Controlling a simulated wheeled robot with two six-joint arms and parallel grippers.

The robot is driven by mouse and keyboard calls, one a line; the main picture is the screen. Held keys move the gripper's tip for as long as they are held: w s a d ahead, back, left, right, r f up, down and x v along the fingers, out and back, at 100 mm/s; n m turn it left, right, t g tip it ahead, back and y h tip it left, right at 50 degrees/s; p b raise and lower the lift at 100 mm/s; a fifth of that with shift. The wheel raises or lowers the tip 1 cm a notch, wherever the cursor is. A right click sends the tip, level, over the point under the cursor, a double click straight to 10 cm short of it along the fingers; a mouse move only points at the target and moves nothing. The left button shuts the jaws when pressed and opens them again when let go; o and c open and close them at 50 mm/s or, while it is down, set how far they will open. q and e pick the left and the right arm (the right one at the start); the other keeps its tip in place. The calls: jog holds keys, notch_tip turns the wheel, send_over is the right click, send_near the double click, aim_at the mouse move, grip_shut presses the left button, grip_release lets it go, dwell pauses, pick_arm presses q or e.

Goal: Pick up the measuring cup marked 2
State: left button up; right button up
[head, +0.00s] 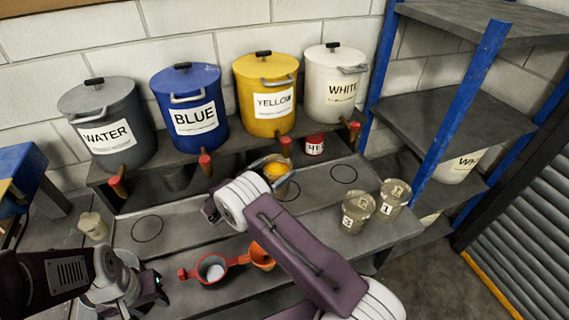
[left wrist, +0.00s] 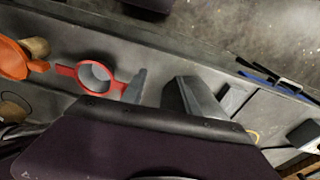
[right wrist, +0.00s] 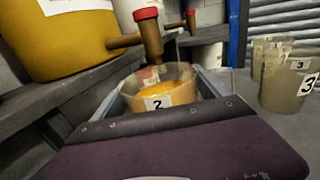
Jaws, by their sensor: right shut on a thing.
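The measuring cup marked 2 (right wrist: 160,95) is translucent and holds yellow-orange liquid. It sits between the fingers of my right gripper (right wrist: 165,90), which is shut on it, under the yellow drum's red-tipped tap (right wrist: 148,35). In the head view the cup (head: 281,187) is partly hidden by my right arm. It looks upright; I cannot tell if it touches the bench. My left gripper (head: 160,288) is open and empty, beside the red-handled cup (head: 211,268). Its two fingers (left wrist: 160,90) stand apart in the left wrist view.
Drums for water (head: 105,115), blue (head: 190,100), yellow (head: 266,85) and white (head: 335,75) stand on the shelf behind. Cups marked 3 (head: 356,213) and 1 (head: 392,200) stand at right. An orange funnel-like piece (head: 262,257) lies in front. Blue-posted shelving (head: 465,110) bounds the right.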

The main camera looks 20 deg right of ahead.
jog(key=b+v, duration=0.2)
jog(key=v, duration=1.1)
jog(key=shift+s+a+r+b, duration=0.15)
jog(key=shift+a+b, duration=0.2)
